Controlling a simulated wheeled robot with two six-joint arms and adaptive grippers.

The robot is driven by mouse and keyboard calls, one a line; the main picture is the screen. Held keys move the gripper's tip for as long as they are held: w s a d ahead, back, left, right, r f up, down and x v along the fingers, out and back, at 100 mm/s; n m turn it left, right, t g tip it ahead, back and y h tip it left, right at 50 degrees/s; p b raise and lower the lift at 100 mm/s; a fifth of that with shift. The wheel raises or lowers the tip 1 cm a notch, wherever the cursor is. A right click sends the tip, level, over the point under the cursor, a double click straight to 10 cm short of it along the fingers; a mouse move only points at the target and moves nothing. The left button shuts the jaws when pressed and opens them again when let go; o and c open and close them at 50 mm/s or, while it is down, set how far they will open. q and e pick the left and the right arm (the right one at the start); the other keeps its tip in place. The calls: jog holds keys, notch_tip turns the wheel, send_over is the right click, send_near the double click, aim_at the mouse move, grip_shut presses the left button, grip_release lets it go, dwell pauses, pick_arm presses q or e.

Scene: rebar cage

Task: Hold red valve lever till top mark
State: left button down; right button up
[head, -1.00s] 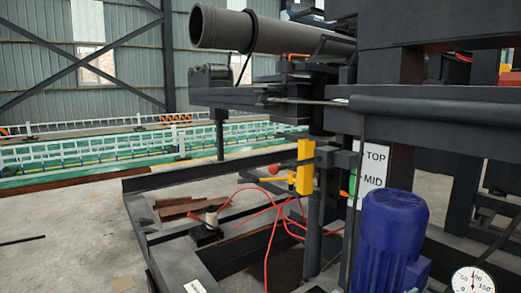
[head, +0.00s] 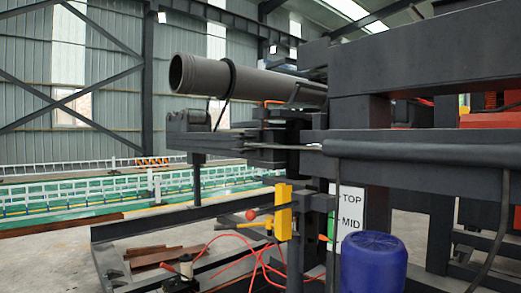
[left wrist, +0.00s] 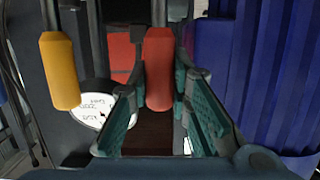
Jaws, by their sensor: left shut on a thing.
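The red lever handle (left wrist: 160,70) stands upright between the two teal fingers of my left gripper (left wrist: 158,118) in the left wrist view. The gripper is shut on it. A yellow handle (left wrist: 59,72) hangs to its left, apart from the fingers. In the head view, the white mark plate (head: 349,215) reads TOP above MID. A small orange tip (head: 324,237) points at the plate a little below MID. A red knob (head: 251,215) shows left of a yellow block (head: 284,211). My grippers do not show in the head view; the right one is in no view.
A white dial gauge (left wrist: 88,105) is partly hidden behind the left finger. Red hoses (head: 262,262) loop below. Dark beams (head: 420,150) crowd the right.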

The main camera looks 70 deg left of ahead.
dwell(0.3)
pick_arm(q)
jog(key=shift+s+f+b, duration=0.2)
jog(key=shift+b, duration=0.3)
jog(key=shift+s+d+t+b, duration=0.15)
jog(key=shift+s+t+b, duration=0.1)
jog(key=shift+t+b, duration=0.15)
jog(key=shift+r, duration=0.15)
